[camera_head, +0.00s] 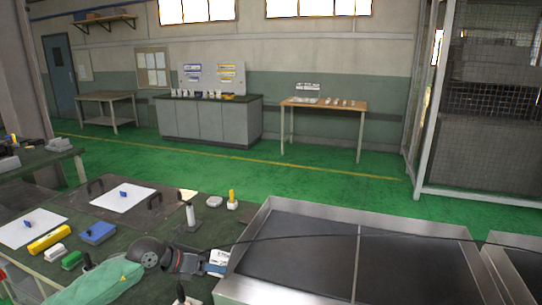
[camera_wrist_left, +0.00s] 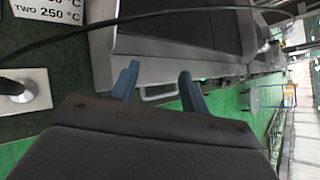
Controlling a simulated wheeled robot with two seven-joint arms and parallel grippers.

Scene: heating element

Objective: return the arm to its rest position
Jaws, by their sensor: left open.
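My left arm (camera_head: 100,284), in a green sleeve, comes in from the lower left in the head view. My left gripper (camera_head: 196,263) is at its end, above the dark green table and close to a white label block (camera_head: 218,262). In the left wrist view the two blue fingers of the gripper (camera_wrist_left: 158,88) are apart with nothing between them. Beyond them is the metal-framed unit with dark plates (camera_wrist_left: 148,72), which fills the right foreground of the head view (camera_head: 358,212). My right gripper is not in view.
A thin black cable (camera_head: 330,238) runs across the framed unit. The dark green table holds a yellow block (camera_head: 49,240), a blue block (camera_head: 98,233), a green block (camera_head: 72,260) and a white cylinder on a base (camera_head: 190,214).

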